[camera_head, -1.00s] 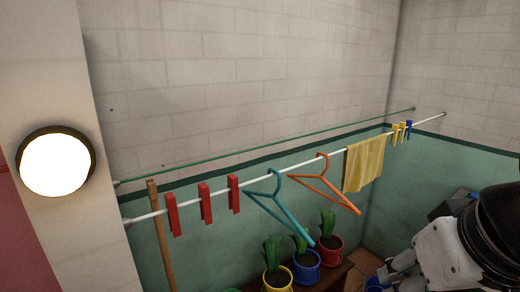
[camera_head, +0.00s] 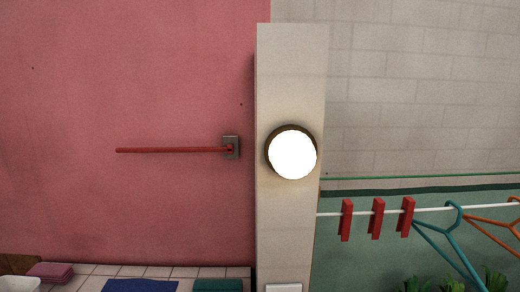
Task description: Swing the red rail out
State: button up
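The red rail (camera_head: 172,150) is a thin straight bar in the head view, left of centre. Its right end meets a small grey wall bracket (camera_head: 231,148) on the pink wall. The bar runs left from the bracket, nearly level, and its left end is free. It seems to lie along the wall, though its exact angle to the wall is hard to tell. My gripper is not in view.
A pale pillar with a round lit lamp (camera_head: 292,153) stands right of the bracket. Beyond it is a white line with red pegs (camera_head: 377,218) and hangers. Below the rail is a tiled top with folded cloths (camera_head: 218,285). The wall around the rail is clear.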

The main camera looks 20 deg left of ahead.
aim_at(229, 148)
jog(key=u, duration=1.35)
